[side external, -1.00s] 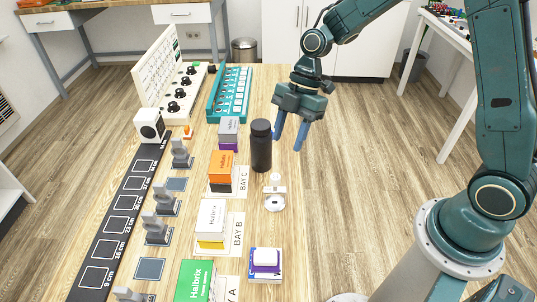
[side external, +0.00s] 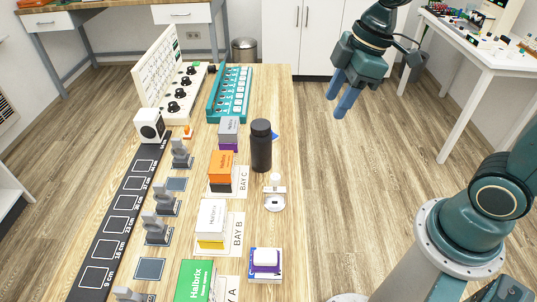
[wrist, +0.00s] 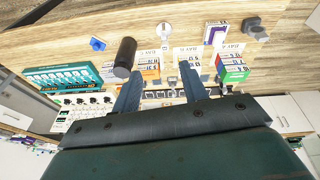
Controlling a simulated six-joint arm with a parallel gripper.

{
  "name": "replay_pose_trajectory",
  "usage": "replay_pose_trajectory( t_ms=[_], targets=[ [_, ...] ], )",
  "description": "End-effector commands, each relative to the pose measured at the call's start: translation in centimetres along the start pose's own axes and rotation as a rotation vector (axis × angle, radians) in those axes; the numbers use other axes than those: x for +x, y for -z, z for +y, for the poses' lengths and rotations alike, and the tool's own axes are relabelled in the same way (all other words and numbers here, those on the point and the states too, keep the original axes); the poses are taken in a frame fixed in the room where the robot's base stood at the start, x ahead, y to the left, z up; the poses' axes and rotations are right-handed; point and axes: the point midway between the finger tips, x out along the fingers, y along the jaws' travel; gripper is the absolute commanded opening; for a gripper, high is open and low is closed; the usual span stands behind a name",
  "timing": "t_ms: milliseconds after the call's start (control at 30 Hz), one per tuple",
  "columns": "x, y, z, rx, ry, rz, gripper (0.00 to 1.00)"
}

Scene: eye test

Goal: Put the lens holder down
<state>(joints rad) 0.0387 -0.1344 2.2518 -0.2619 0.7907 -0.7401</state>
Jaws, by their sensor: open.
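Several grey upright holders stand in a row along the left of the table beside the dark marked strip: one near the back (side external: 181,153), one in the middle (side external: 164,200), one just in front of it (side external: 156,229) and one at the front edge, partly cut off. I cannot tell which is the lens holder. A grey piece (wrist: 256,29) also lies at the top right in the wrist view. My gripper (side external: 341,100) is open and empty, high up to the right of the table. In the wrist view its fingers (wrist: 160,68) are apart with nothing between them.
A tall black bottle (side external: 261,148) stands near the table's right edge, with a small blue thing (side external: 275,135) partly behind it. Boxes in orange (side external: 221,167), white and yellow (side external: 211,220) and green (side external: 197,281) stand mid-table. A teal rack (side external: 230,94) is at the back.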

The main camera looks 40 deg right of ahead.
Motion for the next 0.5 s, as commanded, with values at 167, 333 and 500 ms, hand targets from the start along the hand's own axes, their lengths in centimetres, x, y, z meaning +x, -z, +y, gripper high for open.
replay_pose_trajectory(
  t_ms=[167,333,500],
  targets=[
    [-2.8,-1.8,-1.6,0.190,-0.082,0.017,0.43],
    [-4.9,-3.8,-3.2,0.378,-0.150,0.045,0.43],
    [-6.4,-6.0,-4.8,0.570,-0.211,0.088,0.43]
  ],
)
